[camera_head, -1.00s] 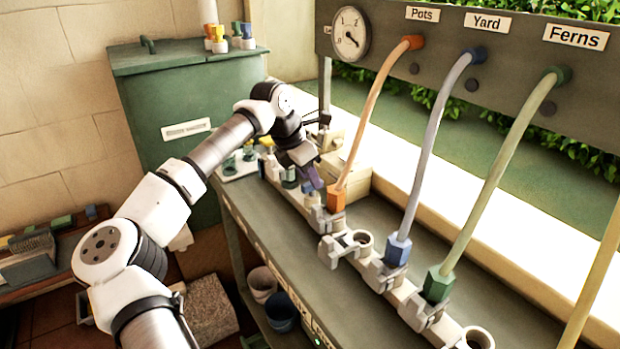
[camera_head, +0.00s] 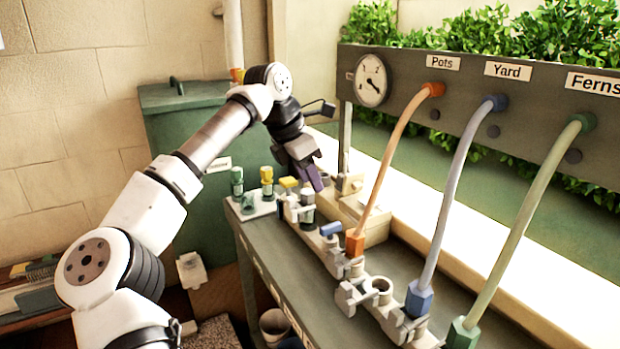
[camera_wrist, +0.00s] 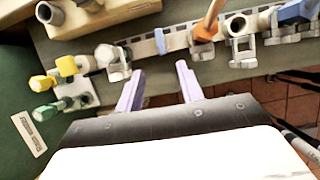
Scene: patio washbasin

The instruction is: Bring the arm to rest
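My arm reaches across the middle of the head view, over the green bench. My gripper (camera_head: 312,178) hangs above the far part of the bench, pointing down, clear of the pale fitting rail (camera_head: 312,240). In the wrist view, its two purple fingers (camera_wrist: 160,78) are spread apart with nothing between them. A small blue fitting (camera_head: 331,229) sits on the rail below, left of the orange hose end (camera_head: 355,243). The blue fitting also shows in the wrist view (camera_wrist: 160,40), beyond the fingertips.
Hoses run from the panel (camera_head: 400,88) labelled Pots, Yard and Ferns to the rail. A pale tray (camera_head: 262,207) with green and yellow fittings stands at the bench's far left. A green cabinet (camera_head: 185,100) stands behind the arm. A bucket (camera_head: 274,325) sits below the bench.

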